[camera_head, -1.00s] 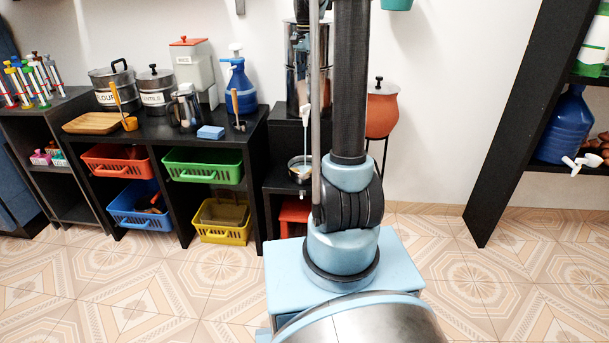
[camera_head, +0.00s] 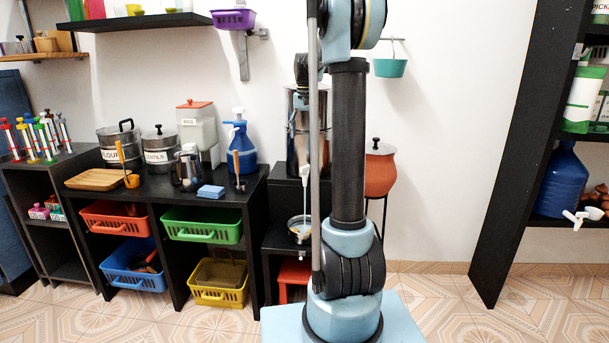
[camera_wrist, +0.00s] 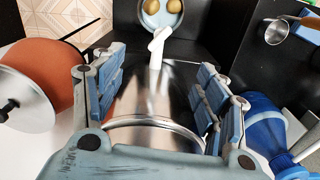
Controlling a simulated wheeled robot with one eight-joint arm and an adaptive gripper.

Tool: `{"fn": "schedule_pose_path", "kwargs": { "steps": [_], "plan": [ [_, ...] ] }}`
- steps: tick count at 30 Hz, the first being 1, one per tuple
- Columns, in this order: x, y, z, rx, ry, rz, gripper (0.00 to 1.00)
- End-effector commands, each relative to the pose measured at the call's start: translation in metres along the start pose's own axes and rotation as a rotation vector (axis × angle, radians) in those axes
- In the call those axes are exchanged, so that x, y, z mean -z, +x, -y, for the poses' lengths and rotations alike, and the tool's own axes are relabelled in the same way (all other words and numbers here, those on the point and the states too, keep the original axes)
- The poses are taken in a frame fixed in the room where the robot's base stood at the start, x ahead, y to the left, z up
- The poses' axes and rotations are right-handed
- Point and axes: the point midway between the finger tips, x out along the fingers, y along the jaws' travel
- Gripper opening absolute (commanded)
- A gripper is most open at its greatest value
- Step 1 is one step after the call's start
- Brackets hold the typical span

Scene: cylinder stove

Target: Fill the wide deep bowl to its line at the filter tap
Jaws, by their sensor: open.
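The steel filter (camera_head: 294,130) stands on a black stand, partly hidden behind my arm. Its white tap (camera_head: 306,174) points down, and a thin pale-blue streak runs below it toward the bowl (camera_head: 291,229). The bowl sits on the lower black shelf under the tap. In the wrist view I look down along the filter (camera_wrist: 150,95) to the tap (camera_wrist: 158,45) and the bowl (camera_wrist: 160,33), which has a pale-blue inside and two golden round shapes. The bowl's line and water level cannot be made out. My gripper (camera_wrist: 152,85) is open, its fingers apart above the filter, holding nothing.
An orange pot (camera_head: 379,172) stands right of the filter and a blue pump bottle (camera_head: 240,155) left. The black counter (camera_head: 215,205) holds jars and a board, with coloured baskets below. A dark shelf unit (camera_head: 520,150) stands at right. Some tiled floor is clear.

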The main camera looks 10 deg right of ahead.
Motion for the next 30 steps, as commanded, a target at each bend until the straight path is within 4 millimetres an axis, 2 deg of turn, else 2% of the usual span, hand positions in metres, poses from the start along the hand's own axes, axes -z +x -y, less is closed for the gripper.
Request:
{"fn": "schedule_pose_path", "kwargs": {
  "steps": [9,15,23,26,30],
  "plan": [
    [-0.001,-0.021,-0.001,0.000,-0.587,0.000,0.67],
    [-0.002,-0.032,-0.001,0.000,-0.886,0.001,0.67],
    [-0.002,-0.034,-0.001,0.000,-1.030,0.001,0.67],
    [-0.002,-0.027,-0.001,0.000,-1.032,0.001,0.67],
    [-0.002,-0.007,-0.001,0.000,-1.030,0.001,0.67]
  ]
}}
